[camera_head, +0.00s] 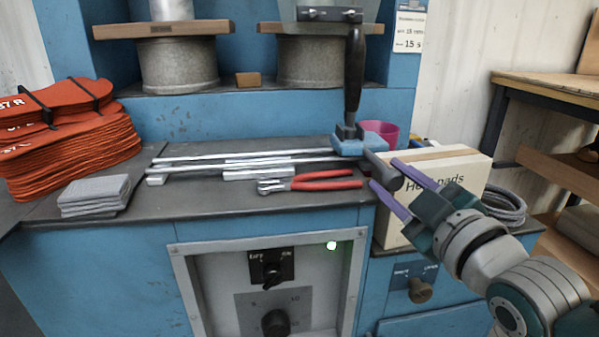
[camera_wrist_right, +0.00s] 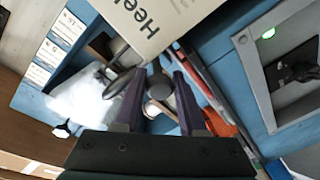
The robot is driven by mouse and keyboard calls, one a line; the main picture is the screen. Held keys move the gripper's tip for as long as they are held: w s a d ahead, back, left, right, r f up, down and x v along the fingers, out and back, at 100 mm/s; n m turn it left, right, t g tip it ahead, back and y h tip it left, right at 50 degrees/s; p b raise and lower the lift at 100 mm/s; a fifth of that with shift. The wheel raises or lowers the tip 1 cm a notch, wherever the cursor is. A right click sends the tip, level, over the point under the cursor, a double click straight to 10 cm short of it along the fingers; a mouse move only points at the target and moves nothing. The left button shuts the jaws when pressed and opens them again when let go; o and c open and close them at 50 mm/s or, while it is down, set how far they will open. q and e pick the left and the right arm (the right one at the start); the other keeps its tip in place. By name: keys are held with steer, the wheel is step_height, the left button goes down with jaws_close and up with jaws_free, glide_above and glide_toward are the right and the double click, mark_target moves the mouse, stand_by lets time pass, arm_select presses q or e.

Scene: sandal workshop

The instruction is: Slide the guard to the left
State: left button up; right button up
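The guard appears to be the blue carriage (camera_head: 358,145) at the right end of two metal rails (camera_head: 240,160) on the bench. A black upright handle (camera_head: 353,75) rises from it, and a dark rounded knob (camera_head: 385,172) sticks out at its front. My right gripper (camera_head: 387,175) comes in from the right, with its purple fingers apart around the knob. In the right wrist view the knob (camera_wrist_right: 159,87) shows between the fingers, with gaps visible; contact cannot be told. My left gripper is not in view.
Red-handled pliers (camera_head: 315,181) lie in front of the rails. A cardboard box (camera_head: 440,165) stands close under my right gripper. Grey pads (camera_head: 95,195) and stacked orange soles (camera_head: 70,135) are at the left. A pink cup (camera_head: 382,132) stands behind the carriage.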

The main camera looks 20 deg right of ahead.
jaws_close()
stand_by(0.9)
